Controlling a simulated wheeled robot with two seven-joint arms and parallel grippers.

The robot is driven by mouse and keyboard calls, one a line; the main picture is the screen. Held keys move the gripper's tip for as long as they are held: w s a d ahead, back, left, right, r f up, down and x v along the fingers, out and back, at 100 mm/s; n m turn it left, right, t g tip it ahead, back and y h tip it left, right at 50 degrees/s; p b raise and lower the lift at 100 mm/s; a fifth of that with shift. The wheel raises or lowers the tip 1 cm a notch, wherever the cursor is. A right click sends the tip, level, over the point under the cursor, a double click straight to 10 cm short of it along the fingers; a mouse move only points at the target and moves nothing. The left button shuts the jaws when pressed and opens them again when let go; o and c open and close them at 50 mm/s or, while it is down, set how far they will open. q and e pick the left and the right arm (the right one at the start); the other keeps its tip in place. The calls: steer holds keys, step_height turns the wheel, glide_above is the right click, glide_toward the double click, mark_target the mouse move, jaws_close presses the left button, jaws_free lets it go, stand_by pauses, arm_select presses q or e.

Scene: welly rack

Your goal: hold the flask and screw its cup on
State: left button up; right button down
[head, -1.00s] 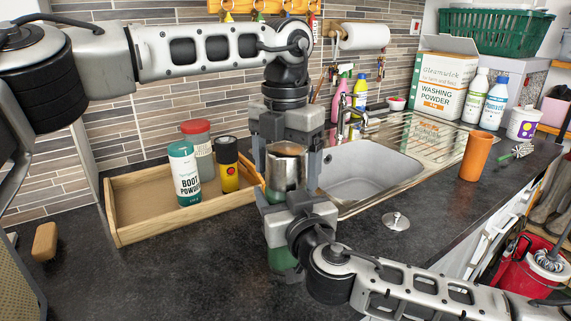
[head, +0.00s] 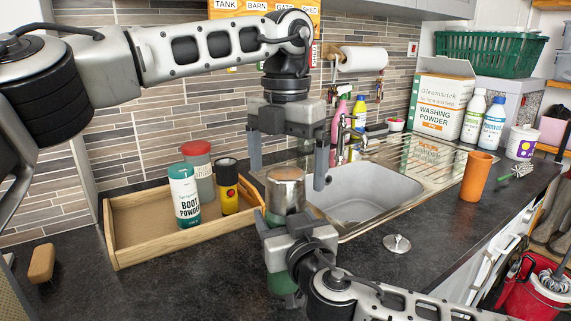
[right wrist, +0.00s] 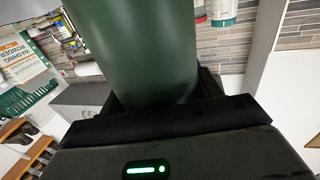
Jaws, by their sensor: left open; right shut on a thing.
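The green flask (head: 281,283) stands upright in my right gripper (head: 284,234), which is shut on its body and hides much of it. The flask fills the middle of the right wrist view (right wrist: 145,45) between the dark fingers. The shiny metal cup (head: 285,188) sits upside down on the flask's top. How tightly it is seated cannot be told. My left gripper (head: 288,165) is open, pointing down above the cup, with its fingers apart on either side and nothing between them.
A wooden tray (head: 118,232) with several containers stands to the left, close to the flask. The sink (head: 365,190) lies behind and right. A metal sink plug (head: 397,243), an orange tumbler (head: 476,178) and a brush (head: 517,171) are on the right. The front counter is mostly clear.

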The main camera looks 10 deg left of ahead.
arm_select(q)
step_height(320, 180, up, 12)
stand_by(0.6)
arm_select(e)
steer(key=shift+c, duration=1.2)
jaws_free()
arm_select(q)
step_height(320, 180, down, 3)
steer(key=b, duration=0.2)
steer(key=shift+r+b, duration=0.1)
steer(key=shift+b, duration=0.25)
arm_select(e)
steer(key=v, duration=1.6)
